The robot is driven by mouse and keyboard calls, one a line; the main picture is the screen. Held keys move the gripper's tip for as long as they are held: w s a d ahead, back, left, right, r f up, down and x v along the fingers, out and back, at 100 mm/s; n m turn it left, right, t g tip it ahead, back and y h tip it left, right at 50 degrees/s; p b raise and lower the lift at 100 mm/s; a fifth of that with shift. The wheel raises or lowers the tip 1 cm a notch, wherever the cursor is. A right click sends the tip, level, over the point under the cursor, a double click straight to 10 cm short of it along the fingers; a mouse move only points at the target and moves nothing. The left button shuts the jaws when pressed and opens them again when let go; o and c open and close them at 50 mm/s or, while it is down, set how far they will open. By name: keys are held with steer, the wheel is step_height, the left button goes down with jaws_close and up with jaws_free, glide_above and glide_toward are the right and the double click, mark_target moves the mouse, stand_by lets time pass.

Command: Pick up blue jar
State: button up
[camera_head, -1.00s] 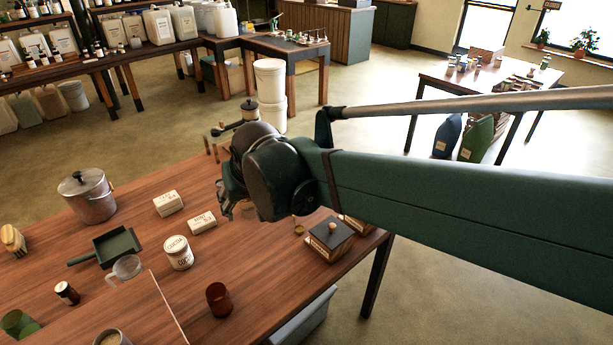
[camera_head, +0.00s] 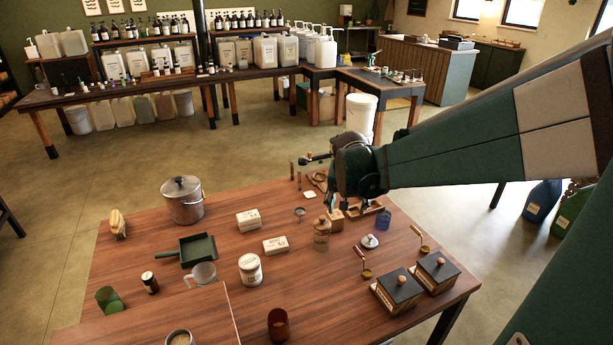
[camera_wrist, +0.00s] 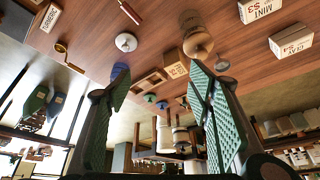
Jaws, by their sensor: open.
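The blue jar (camera_head: 383,220) is a small translucent blue vessel near the table's far right edge. In the wrist view the blue jar (camera_wrist: 119,70) shows just beyond the tip of the left finger, which partly hides it. My gripper (camera_head: 337,205) hangs over the far part of the table, left of the jar and apart from it. In the wrist view my gripper (camera_wrist: 155,85) is open, with green ribbed fingers spread wide and nothing held.
A corked amber jar (camera_head: 322,233) stands close below my gripper. Two dark-lidded wooden boxes (camera_head: 396,292) (camera_head: 434,272) stand at the table's right.

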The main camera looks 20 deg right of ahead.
steer(key=w+d+f+m+g+p, duration=0.1)
steer(key=w+d+f+m+p, duration=0.3)
steer(key=d, duration=0.7)
steer(key=m+g+h, duration=0.1)
glide_toward(384, 216)
steer(key=a, duration=0.1)
steer(key=shift+s+a+p, duration=0.15)
steer(key=shift+s+p, duration=0.15)
steer(key=shift+s, duration=0.05)
steer(key=shift+f, duration=0.1)
steer(key=shift+x, duration=1.25)
steer(key=shift+f, duration=0.1)
steer(key=shift+s+b+x, duration=0.15)
steer(key=shift+b+x, duration=0.25)
steer(key=shift+x, duration=0.85)
steer(key=shift+s+b+x, duration=0.15)
steer(key=shift+b+x, duration=0.2)
steer(key=shift+x, duration=0.95)
